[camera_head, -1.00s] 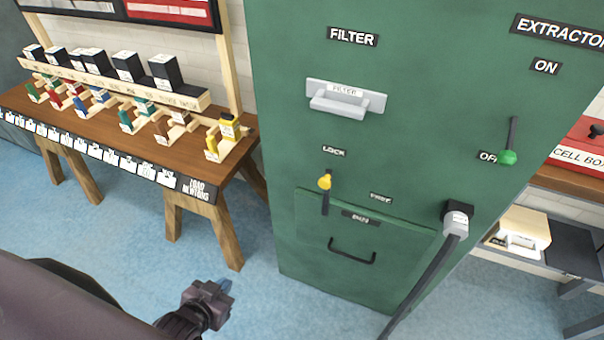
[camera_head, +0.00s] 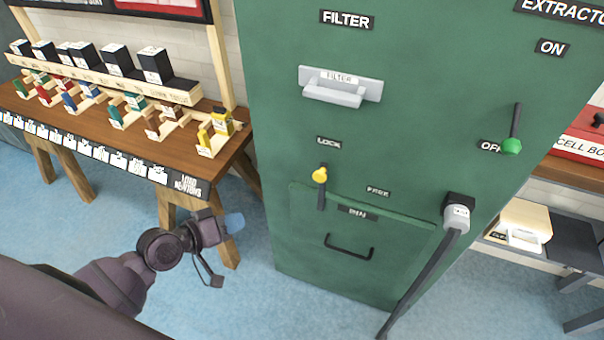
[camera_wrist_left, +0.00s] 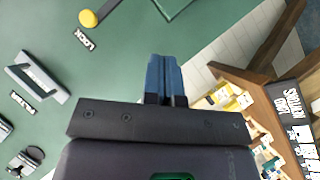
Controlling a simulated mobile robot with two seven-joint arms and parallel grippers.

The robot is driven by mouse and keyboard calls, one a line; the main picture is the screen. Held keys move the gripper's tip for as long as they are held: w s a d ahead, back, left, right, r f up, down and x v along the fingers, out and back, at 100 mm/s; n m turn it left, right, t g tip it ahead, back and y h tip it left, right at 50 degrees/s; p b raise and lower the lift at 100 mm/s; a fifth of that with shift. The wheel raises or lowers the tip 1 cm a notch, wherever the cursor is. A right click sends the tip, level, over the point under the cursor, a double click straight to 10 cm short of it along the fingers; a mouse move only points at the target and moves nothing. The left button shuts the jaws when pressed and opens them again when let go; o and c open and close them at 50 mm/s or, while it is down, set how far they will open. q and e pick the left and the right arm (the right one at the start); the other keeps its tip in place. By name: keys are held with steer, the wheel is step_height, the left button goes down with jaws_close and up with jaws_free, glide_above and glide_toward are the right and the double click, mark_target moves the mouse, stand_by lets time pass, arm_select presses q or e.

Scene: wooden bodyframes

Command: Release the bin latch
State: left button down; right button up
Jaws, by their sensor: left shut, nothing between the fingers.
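The bin latch is a dark lever with a yellow knob (camera_head: 320,176) on the green cabinet front. It hangs down from the knob, with a LOCK label (camera_head: 328,142) above it and a FREE label (camera_head: 378,191) to its right. Below is the bin door (camera_head: 312,240) with a black handle (camera_head: 349,247). My left gripper (camera_head: 234,222) is shut and empty, left of the cabinet and apart from the latch. In the left wrist view the closed blue fingers (camera_wrist_left: 164,75) show, with the yellow knob (camera_wrist_left: 88,18) at upper left. My right gripper is not in view.
A filter handle (camera_head: 338,88) is above the latch. A wooden workbench (camera_head: 185,152) with several small parts stands at left, behind my left arm.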

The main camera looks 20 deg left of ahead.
arm_select(q)
steer(key=w+r+n+g+h+b, duration=0.1)
steer(key=w+r+h, duration=0.3)
steer(key=r, duration=0.5)
steer(key=w+n, duration=0.1)
steer(key=w, duration=0.1)
steer(key=shift+w+r+n+h, duration=0.2)
steer(key=shift+w+n+h, duration=0.1)
steer(key=shift+w+n, duration=0.1)
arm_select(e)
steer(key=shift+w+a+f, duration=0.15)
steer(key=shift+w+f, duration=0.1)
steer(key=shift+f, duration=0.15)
arm_select(q)
steer(key=shift+d, duration=0.15)
steer(key=s+d+p+x, duration=0.1)
steer(key=s+p+x, duration=0.1)
steer(key=x, duration=1)
steer(key=shift+w+d+f, duration=0.2)
steer(key=shift+d+f, duration=0.2)
steer(key=shift+d, duration=0.3)
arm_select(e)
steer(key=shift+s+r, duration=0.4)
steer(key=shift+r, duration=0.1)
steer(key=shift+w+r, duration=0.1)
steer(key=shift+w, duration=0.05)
